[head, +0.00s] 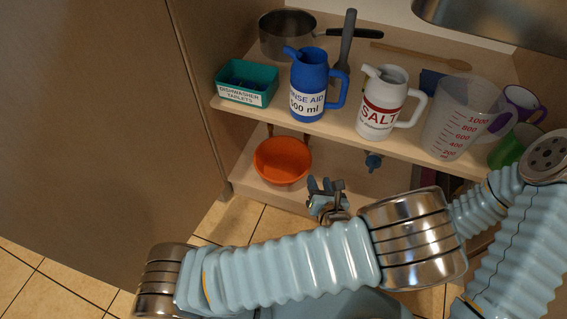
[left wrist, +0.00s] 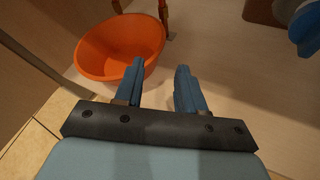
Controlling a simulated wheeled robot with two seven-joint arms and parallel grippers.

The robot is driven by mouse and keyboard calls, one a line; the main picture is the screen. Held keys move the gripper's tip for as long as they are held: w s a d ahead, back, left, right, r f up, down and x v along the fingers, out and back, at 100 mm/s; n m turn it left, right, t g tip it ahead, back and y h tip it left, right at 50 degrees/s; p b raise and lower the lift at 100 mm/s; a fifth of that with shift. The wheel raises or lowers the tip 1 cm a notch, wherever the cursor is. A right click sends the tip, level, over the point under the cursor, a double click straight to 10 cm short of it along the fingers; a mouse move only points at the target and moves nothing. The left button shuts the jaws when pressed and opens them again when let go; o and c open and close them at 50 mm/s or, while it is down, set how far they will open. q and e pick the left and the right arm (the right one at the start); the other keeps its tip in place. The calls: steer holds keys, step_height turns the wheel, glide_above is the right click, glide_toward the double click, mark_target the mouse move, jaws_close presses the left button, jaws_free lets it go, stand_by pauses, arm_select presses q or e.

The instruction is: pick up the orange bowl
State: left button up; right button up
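The orange bowl (head: 282,160) sits upright on the lower shelf of the cabinet, near its left side, and looks empty. In the left wrist view the bowl (left wrist: 120,46) is at the upper left, just beyond the fingers. My left gripper (head: 325,186) is open and empty, in front of and to the right of the bowl in the head view. In the left wrist view its two fingers (left wrist: 162,75) are apart, with bare shelf between them. The left fingertip overlaps the bowl's near right rim; I cannot tell whether it touches. My right gripper is not in view.
The upper shelf above the bowl holds a teal box (head: 247,83), a blue rinse aid jug (head: 308,85), a white salt jug (head: 382,103), a measuring jug (head: 462,120) and a pot (head: 290,38). The lower shelf (head: 372,184) has bare room right of the bowl.

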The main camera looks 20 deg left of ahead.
arm_select(q)
steer(key=b, duration=0.1)
glide_toward(309, 159)
steer(key=x, duration=0.3)
steer(key=shift+f, duration=0.1)
steer(key=b+x, duration=0.1)
steer(key=x, duration=0.4)
steer(key=shift+w, duration=0.25)
jaws_close()
